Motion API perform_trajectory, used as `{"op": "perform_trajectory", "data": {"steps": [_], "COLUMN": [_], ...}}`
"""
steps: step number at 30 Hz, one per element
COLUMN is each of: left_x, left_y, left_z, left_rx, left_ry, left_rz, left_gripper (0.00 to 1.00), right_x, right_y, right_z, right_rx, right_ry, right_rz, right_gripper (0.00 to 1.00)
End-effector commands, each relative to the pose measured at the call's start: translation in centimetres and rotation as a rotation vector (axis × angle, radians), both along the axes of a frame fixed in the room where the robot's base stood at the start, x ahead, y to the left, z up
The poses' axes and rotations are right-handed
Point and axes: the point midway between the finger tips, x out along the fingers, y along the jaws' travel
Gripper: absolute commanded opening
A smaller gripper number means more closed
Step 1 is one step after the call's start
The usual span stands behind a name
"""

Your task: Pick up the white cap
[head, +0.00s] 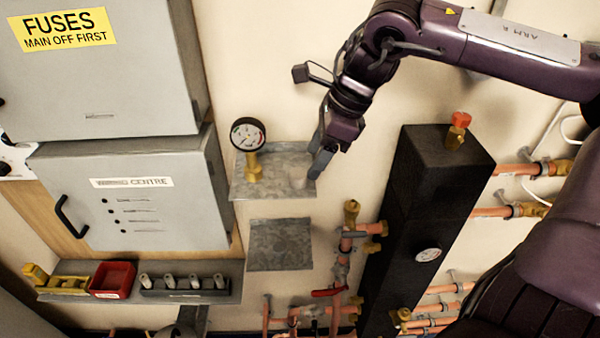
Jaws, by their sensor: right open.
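A small pale cap (298,179) sits on the upper grey metal shelf (270,190), near its right end. Its outline is faint against the shelf. My right gripper (315,164) reaches down from above, its fingers at the right end of that shelf, just right of the cap. It is open, and nothing shows held in it. I cannot tell whether a finger touches the cap. My left gripper is not in view.
A brass-stemmed gauge (248,136) stands on the same shelf, left of the cap. A lower metal plate (280,245) is bare. A tall black unit (425,210) and copper pipes (515,169) stand right. A ledge below the grey cabinets holds a red tray (112,279).

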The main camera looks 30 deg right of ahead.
Motion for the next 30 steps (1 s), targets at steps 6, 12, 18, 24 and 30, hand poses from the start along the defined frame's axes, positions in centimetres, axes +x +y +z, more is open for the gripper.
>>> {"op": "perform_trajectory", "data": {"steps": [6, 12, 18, 24, 30], "left_x": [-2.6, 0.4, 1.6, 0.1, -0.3], "left_y": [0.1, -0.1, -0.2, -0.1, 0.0], "left_z": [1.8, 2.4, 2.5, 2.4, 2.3], "left_rx": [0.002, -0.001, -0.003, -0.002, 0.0], "left_ry": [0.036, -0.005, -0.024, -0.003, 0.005], "left_rz": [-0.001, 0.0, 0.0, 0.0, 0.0], "left_gripper": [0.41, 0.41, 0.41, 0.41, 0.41], "right_x": [0.5, 0.9, 1.0, 1.0, 1.0], "right_y": [1.6, 2.0, 2.1, 2.1, 2.1], "right_z": [-1.9, -3.6, -3.9, -3.9, -3.9], "right_rx": [0.001, 0.0, 0.001, 0.0, 0.0], "right_ry": [0.006, 0.004, -0.001, 0.0, 0.0], "right_rz": [-0.001, -0.002, -0.002, -0.002, -0.002], "right_gripper": [0.59, 0.59, 0.59, 0.45, 0.18]}}
